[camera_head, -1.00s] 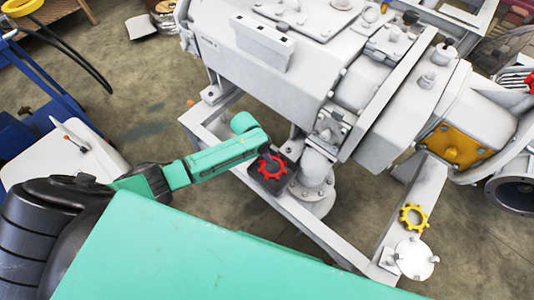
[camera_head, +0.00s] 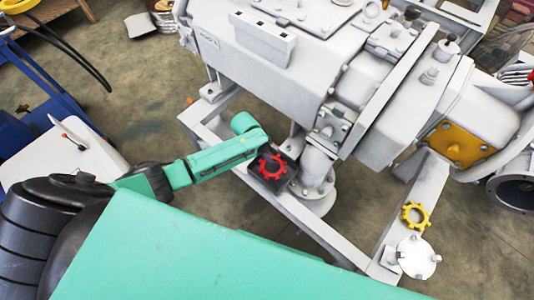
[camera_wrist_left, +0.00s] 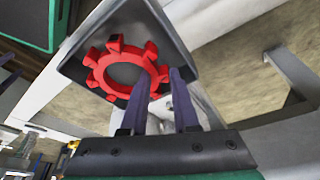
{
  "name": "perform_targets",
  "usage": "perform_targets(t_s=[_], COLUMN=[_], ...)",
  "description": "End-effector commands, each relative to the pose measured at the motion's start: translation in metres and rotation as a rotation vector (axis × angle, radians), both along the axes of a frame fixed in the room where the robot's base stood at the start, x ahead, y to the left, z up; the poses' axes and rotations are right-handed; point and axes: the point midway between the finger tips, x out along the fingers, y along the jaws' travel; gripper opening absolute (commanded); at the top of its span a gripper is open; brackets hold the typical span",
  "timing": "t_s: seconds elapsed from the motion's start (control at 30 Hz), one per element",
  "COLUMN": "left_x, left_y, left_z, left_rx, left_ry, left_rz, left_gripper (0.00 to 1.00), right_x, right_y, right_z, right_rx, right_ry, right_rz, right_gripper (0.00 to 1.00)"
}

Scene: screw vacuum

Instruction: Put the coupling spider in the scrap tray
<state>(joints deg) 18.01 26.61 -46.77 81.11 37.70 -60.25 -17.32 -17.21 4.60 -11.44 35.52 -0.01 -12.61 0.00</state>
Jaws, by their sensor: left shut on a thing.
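The red coupling spider (camera_head: 273,168) is a toothed ring. It shows large in the left wrist view (camera_wrist_left: 104,73), over the dark scrap tray (camera_wrist_left: 181,62). My left gripper (camera_wrist_left: 164,73) is shut on the spider's near edge, with one tooth between its fingertips. In the head view the tray (camera_head: 291,178) surrounds the spider's outline. I cannot tell whether the spider touches the tray floor. The fingers are mostly hidden there by my green left arm. My right gripper is not in view.
A yellow toothed ring (camera_head: 415,215) lies on the grey machine frame (camera_head: 398,229), near a white round flange (camera_head: 418,257). The white pump body (camera_head: 285,80) and a vertical pipe (camera_head: 317,168) stand close to the tray. Open floor (camera_head: 140,110) lies to the left.

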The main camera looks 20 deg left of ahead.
Motion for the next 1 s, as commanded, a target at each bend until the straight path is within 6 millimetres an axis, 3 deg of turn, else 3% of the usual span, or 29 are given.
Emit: perform_targets(t_s=[0.57,0.6,0.67,1.0], left_x=[0.0001,0.0001,0.0001,-0.0008], left_y=[-0.0001,-0.0001,-0.0001,0.0016], left_z=[-0.0066,-0.0066,-0.0066,-0.0021], left_rx=[0.0,0.0,0.0,0.001], left_ry=[0.0,0.0,0.0,0.0], left_rz=[0.0,0.0,0.0,0.0], left_gripper=[0.0,0.44,0.64,0.64], right_x=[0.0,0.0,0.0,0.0], right_y=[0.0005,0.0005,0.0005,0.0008], right_z=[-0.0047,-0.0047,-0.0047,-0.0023], right_rx=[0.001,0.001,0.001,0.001], right_ry=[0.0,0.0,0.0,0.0], right_rz=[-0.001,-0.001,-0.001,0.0], right_gripper=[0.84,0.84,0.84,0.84])
